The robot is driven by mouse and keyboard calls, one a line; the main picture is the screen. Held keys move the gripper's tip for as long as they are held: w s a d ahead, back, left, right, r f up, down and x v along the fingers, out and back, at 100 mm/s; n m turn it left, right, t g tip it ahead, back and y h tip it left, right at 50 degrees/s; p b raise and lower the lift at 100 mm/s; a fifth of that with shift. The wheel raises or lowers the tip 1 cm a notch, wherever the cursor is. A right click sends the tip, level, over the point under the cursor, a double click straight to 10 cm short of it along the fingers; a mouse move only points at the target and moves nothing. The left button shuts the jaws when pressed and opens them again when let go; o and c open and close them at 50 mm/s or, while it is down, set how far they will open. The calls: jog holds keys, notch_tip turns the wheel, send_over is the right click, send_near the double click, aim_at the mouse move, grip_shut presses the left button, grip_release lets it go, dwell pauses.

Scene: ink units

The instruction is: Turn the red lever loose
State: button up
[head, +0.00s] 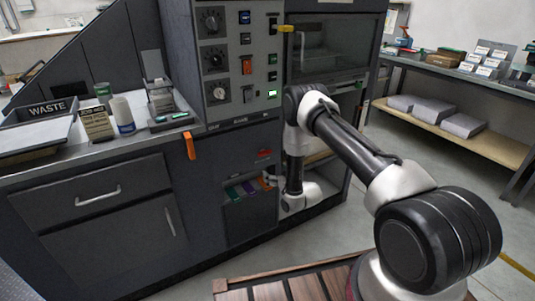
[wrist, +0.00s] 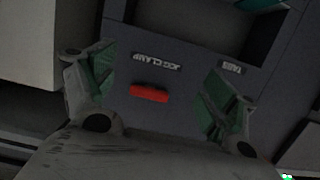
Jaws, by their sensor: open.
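The red lever (head: 264,153) is a small flat red bar on the dark front panel of the cabinet, above a slot with coloured units. In the wrist view the red lever (wrist: 149,94) lies slightly tilted below an upside-down label that seems to read "CLAMP". My gripper (wrist: 158,88) is open, with one green-padded finger on each side of the lever in the picture. The fingers appear apart from it, and nothing is between them in contact.
Coloured units (head: 240,190) sit in the slot below the lever. An orange handle (head: 190,146) sticks out at the counter's edge. An open lower shelf bay (head: 318,165) is beside my wrist.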

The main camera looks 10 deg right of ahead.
aim_at(266, 154)
jog(key=w+a+r+t, duration=0.1)
jog(key=w, duration=0.1)
jog(key=w+r, duration=0.2)
jog(key=w, duration=0.1)
jog(key=w+a+r+t, duration=0.1)
jog(key=w+r, duration=0.1)
jog(key=w, duration=0.1)
jog(key=shift+a+r+t+y, duration=0.15)
jog(key=shift+a+t+y, duration=0.15)
jog(key=shift+a+y, duration=0.1)
jog(key=shift+c, duration=0.2)
jog(key=c, duration=1)
